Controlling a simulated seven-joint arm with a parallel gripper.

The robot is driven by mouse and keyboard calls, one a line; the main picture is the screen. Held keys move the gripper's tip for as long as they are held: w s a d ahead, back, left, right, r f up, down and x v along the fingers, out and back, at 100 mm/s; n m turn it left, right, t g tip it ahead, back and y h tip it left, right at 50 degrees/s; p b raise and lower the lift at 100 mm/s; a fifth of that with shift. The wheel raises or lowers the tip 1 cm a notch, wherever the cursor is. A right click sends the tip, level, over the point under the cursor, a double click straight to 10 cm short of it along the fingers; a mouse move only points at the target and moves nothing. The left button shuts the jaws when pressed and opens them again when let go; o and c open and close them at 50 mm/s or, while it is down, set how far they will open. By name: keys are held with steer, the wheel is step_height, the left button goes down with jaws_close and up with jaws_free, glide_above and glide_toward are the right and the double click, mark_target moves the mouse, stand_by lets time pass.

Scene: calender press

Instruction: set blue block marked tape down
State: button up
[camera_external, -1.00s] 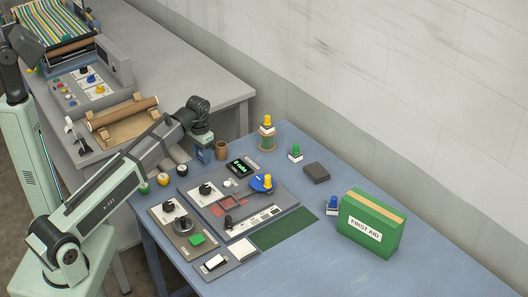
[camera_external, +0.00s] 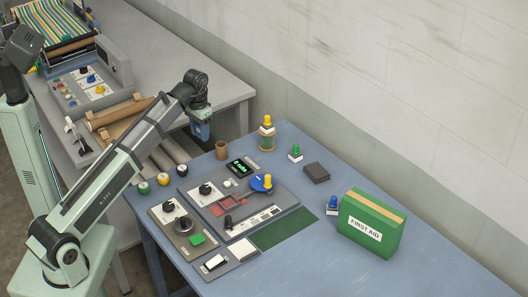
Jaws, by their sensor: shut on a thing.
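My gripper (camera_external: 201,119) is shut on a blue block (camera_external: 202,131) and holds it in the air, near the far left corner of the blue table (camera_external: 400,269). The block hangs below the fingers and looks roughly upright. Its marking is too small to read, and its top is hidden by the fingers.
A brown cup (camera_external: 222,150) stands below and right of the held block. A spool with a yellow-handled stamp (camera_external: 267,135), a control panel (camera_external: 238,205), a dark green mat (camera_external: 284,229) and a green first aid box (camera_external: 370,224) stand on the table. The front right is clear.

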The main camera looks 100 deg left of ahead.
steer(key=shift+w+d+r, duration=0.1)
steer(key=shift+w+r, duration=0.65)
steer(key=shift+r, duration=0.25)
steer(key=w+d, duration=0.3)
steer(key=w, duration=0.8)
steer(key=m, duration=0.2)
glide_above(301, 218)
step_height(301, 218, down, 4)
steer(key=shift+f, duration=5.6)
steer(key=shift+f, duration=0.1)
steer(key=o, duration=1.1)
steer(key=shift+c, duration=0.2)
